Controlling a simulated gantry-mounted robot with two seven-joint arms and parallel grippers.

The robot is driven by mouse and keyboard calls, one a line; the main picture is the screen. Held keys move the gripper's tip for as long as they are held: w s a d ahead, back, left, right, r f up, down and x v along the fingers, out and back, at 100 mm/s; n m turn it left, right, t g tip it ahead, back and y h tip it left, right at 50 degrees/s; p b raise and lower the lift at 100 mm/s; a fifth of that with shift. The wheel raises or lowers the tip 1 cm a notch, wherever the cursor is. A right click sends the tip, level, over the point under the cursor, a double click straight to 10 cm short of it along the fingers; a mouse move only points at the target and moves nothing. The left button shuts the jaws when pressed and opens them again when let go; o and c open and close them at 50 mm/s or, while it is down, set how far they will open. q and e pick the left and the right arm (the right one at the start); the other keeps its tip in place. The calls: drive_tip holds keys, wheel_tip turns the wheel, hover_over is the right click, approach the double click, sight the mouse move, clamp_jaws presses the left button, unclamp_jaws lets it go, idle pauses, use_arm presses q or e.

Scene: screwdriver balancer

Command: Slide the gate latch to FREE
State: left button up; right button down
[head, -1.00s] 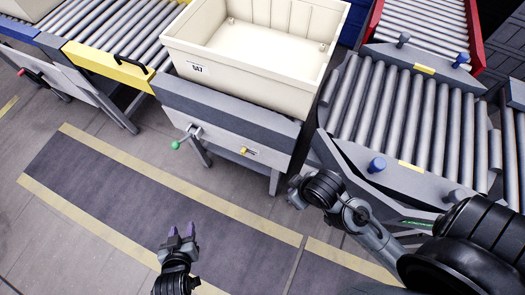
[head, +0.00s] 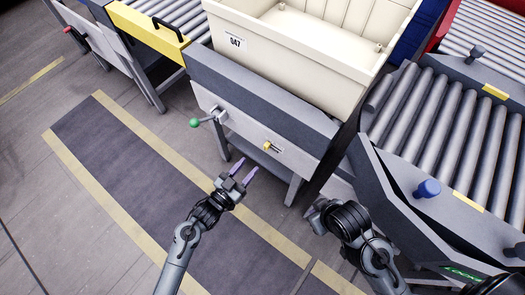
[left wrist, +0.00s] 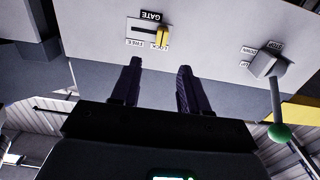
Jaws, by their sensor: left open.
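The gate latch (head: 267,146) is a small yellow slider on the pale front panel below the tote. In the left wrist view, where the panel appears upside down, the latch knob (left wrist: 163,36) sits at the LOCK end of its slot, with FREE marked at the other end. My left gripper (head: 245,172) is open and empty, just below and in front of the latch. Its two fingers (left wrist: 155,85) point toward the panel, apart from the knob. My right gripper (head: 320,216) is dark and folded in near the panel's right leg; its fingers cannot be made out.
A lever with a green knob (head: 195,122) sticks out of the panel left of the latch. A cream tote (head: 290,38) stands above on the conveyor. A roller table (head: 440,120) is at the right. The floor mat (head: 125,160) in front is clear.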

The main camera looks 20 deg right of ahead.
sight(265, 147)
use_arm(q)
drive_tip(key=b+x, duration=0.3)
drive_tip(key=x, duration=0.5)
drive_tip(key=shift+w+d, duration=0.15)
drive_tip(key=shift+w+d+r, duration=0.1)
drive_tip(key=shift+w+d, duration=0.05)
drive_tip(key=shift+d, duration=0.15)
clamp_jaws()
